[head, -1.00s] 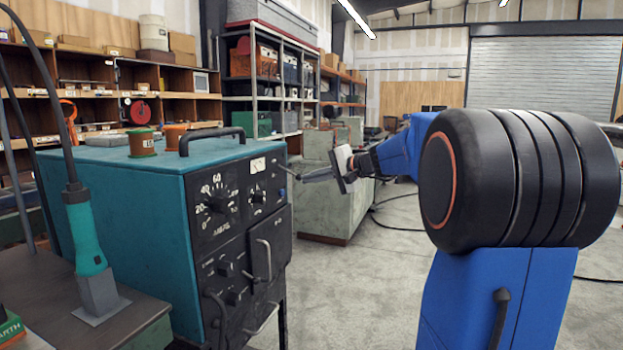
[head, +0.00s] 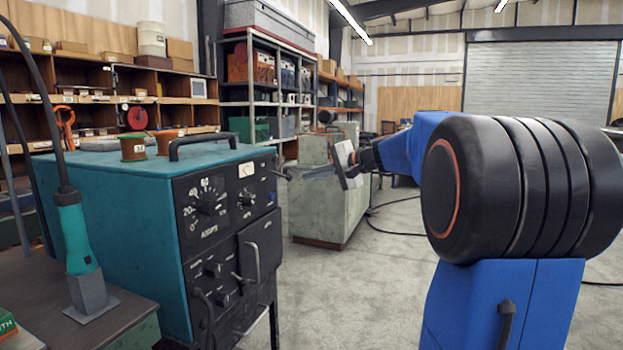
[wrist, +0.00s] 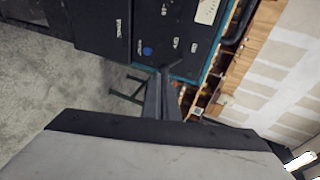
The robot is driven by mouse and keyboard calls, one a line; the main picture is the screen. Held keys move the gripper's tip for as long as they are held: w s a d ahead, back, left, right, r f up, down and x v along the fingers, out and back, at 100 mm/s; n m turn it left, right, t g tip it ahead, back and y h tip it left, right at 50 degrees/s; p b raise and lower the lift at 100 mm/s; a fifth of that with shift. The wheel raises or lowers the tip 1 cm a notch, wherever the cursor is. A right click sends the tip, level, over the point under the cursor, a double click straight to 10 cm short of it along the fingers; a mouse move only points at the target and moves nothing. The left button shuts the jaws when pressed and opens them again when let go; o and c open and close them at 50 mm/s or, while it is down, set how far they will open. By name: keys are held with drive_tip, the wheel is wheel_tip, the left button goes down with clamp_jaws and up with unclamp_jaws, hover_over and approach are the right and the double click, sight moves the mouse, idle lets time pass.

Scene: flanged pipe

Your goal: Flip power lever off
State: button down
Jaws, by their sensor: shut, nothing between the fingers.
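The power lever (head: 282,175) looks like a small dark lever sticking out near the upper right edge of the black front panel (head: 234,240) of a teal machine (head: 110,200). In the wrist view a dark lever (wrist: 176,65) shows just beyond the fingertips, near the panel's edge. My gripper (head: 307,173) is shut and empty, pointing left at the panel close to the lever. In the wrist view my gripper (wrist: 163,82) reaches toward the lever. I cannot tell whether they touch. The lever's exact position is too small to read.
The panel carries a dial (head: 207,203), knobs and protruding handles (head: 252,262). Spools (head: 133,148) and a carrying handle (head: 203,143) are on top of the machine. A torch (head: 75,240) stands on the bench at left. A grey-green cabinet (head: 330,200) stands behind my gripper. Open floor lies right.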

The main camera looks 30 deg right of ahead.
drive_tip(key=r+v, duration=0.1)
drive_tip(key=v, duration=0.9)
drive_tip(key=x, duration=1.4)
drive_tip(key=shift+w, duration=0.3)
drive_tip(key=shift+a+f, duration=0.1)
drive_tip(key=shift+a, duration=0.05)
wheel_tip(320, 180, down, 2)
drive_tip(key=shift+f, duration=0.15)
drive_tip(key=shift+w+a+r, duration=0.1)
drive_tip(key=shift+r, duration=0.1)
